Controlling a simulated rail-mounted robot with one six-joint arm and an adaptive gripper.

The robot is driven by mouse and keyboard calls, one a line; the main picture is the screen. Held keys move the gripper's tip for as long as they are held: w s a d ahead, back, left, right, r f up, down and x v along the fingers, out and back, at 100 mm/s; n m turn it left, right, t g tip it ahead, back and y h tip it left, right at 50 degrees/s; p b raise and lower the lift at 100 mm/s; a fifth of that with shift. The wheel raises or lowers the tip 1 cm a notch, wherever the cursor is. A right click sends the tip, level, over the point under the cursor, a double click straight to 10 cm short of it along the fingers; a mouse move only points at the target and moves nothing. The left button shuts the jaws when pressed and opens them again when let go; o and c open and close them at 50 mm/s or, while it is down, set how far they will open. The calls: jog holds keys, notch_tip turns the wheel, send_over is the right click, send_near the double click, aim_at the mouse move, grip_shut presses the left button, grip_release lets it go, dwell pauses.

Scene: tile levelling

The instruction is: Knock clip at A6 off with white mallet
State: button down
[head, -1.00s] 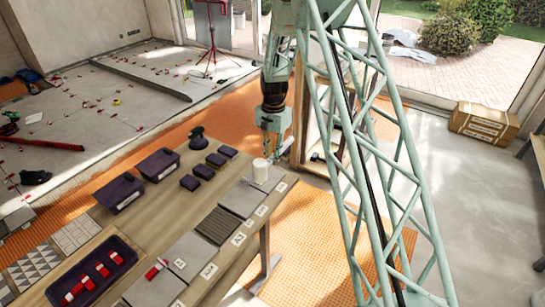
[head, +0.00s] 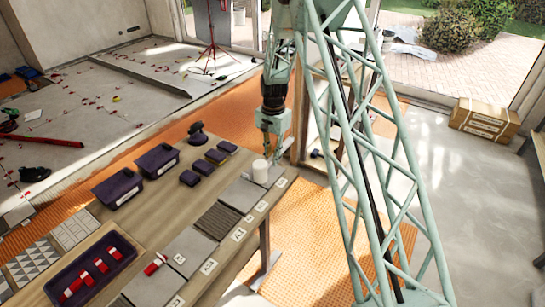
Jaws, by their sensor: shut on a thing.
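My gripper (head: 271,150) hangs over the far right end of the long wooden table, pointing down. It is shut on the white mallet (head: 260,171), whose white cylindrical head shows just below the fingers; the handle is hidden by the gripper. The head appears at or just above the grey tiles; I cannot tell if it touches. A row of grey tiles (head: 193,250) runs along the table's right edge beside small white labels, too small to read surely. A red clip (head: 155,264) stands at a near tile. I cannot tell which place is A6.
A dark tray (head: 62,284) with several red clips is at the near left of the table (head: 150,220). Two purple bins (head: 118,189) and several small dark blocks (head: 190,178) stand behind the tiles. Free air lies above the tile row.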

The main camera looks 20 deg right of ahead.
jog(key=shift+f+b, duration=0.65)
jog(key=shift+f, duration=1.25)
jog(key=shift+w+a, duration=0.1)
jog(key=shift+w, duration=0.05)
jog(key=w+a, duration=0.2)
jog(key=w, duration=0.1)
jog(key=shift+a, duration=0.1)
notch_tip(320, 180, up, 7)
jog(key=s+d+p, duration=0.1)
jog(key=p, duration=0.1)
jog(key=shift+s, duration=0.35)
